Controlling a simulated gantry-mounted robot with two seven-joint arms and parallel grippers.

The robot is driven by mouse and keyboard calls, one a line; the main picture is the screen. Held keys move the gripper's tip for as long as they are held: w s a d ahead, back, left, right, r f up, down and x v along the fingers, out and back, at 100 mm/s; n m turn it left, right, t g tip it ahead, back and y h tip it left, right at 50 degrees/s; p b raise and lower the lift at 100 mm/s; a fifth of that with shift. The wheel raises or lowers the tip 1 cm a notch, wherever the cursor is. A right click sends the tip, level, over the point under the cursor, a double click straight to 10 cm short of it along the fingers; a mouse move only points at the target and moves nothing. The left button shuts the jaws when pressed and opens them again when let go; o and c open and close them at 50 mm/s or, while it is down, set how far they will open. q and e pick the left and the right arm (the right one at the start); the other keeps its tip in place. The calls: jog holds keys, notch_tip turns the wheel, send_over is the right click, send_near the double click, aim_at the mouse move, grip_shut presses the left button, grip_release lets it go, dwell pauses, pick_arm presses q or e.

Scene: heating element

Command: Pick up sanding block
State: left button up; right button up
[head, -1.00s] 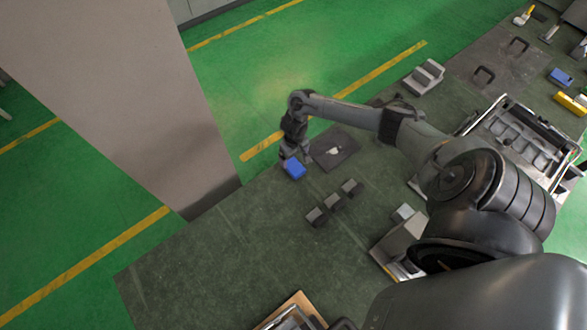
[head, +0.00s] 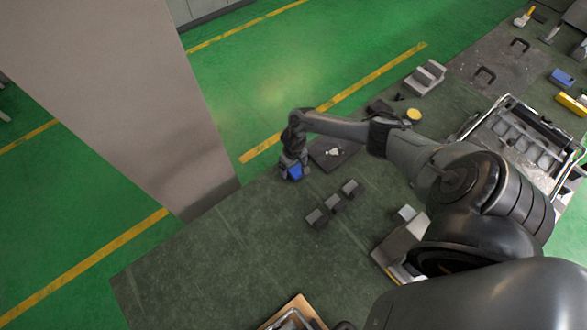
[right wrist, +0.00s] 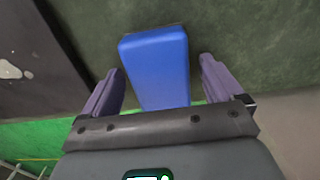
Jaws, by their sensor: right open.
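The blue sanding block (head: 295,171) lies on the dark green table near its far edge. It also shows in the right wrist view (right wrist: 157,62), between the two purple-grey fingers. My right gripper (head: 292,165) is over the block in the head view and partly covers it. In the right wrist view my right gripper (right wrist: 158,88) is open, with a finger on each side of the block and a visible gap at the right. Whether the left finger touches the block is hard to tell. My left gripper is in neither view.
A dark square plate (head: 332,150) with a pale mark lies right beside the gripper. Several small dark blocks (head: 334,202) stand nearer on the table. A metal rack (head: 520,135) is at the right. The table's left part is clear. A grey pillar (head: 130,110) stands beyond the edge.

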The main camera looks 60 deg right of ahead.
jog(key=c, duration=1.1)
jog(key=shift+r, duration=0.1)
jog(key=shift+r, duration=0.35)
notch_tip(320, 180, up, 4)
jog(key=shift+f+p, duration=0.2)
jog(key=shift+p, duration=0.45)
jog(key=s+a+r+p, duration=0.3)
jog(key=s+a+r, duration=0.3)
jog(key=a, duration=0.3)
jog(key=shift+s+a+r, duration=0.2)
jog(key=shift+s+r, duration=0.05)
jog(key=shift+s, duration=0.3)
